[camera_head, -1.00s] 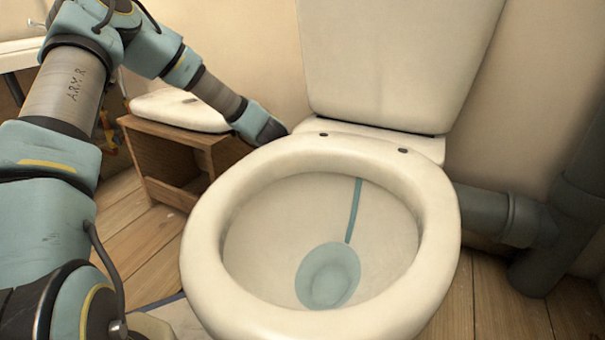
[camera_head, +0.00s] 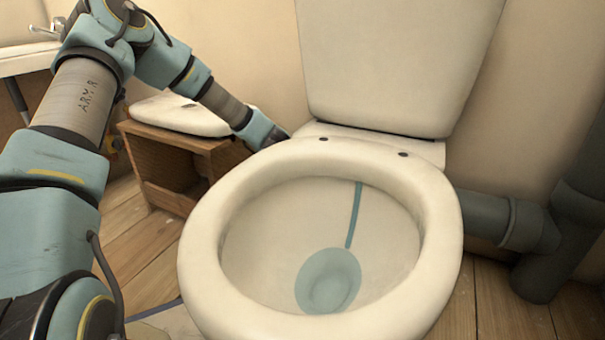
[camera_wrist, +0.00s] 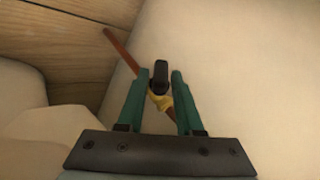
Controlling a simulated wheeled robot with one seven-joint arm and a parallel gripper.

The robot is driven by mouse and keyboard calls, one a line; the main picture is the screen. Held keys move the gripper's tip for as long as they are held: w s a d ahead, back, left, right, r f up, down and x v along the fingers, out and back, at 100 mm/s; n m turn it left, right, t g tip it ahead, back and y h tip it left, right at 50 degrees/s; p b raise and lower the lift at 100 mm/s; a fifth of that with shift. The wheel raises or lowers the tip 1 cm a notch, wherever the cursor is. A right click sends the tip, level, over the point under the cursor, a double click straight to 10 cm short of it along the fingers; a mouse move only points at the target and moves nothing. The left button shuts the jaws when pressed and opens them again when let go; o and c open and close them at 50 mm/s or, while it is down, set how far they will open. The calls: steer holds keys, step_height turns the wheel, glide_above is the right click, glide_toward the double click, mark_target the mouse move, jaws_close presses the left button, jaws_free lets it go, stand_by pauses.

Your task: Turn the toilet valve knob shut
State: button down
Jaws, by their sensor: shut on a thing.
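The valve knob (camera_wrist: 160,76) is a small black handle on a yellow brass valve body (camera_wrist: 160,102) in the wrist view. A copper pipe (camera_wrist: 121,50) runs from the valve up and to the left. My gripper (camera_wrist: 168,78) has its two green fingers on either side of the knob and is shut on it. In the head view my arm reaches behind the left side of the toilet (camera_head: 320,240), and the fingertips and valve are hidden there by the bowl.
A wooden box (camera_head: 165,165) with a white lid (camera_head: 180,113) on it stands left of the toilet, close beside my forearm. The cistern (camera_head: 395,70) rises behind the bowl. A grey drain pipe (camera_head: 490,217) is at the right. Wooden floor shows at the front left.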

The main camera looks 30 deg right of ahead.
steer(key=shift+f, duration=0.1)
steer(key=shift+s+a+f, duration=0.15)
steer(key=shift+f, duration=0.05)
steer(key=shift+r+t+h, duration=0.15)
steer(key=shift+t+h, duration=0.25)
steer(key=shift+t, duration=0.1)
steer(key=c, duration=0.8)
jaws_free()
steer(key=shift+r, duration=0.1)
step_height(320, 180, up, 10)
steer(key=p, duration=0.5)
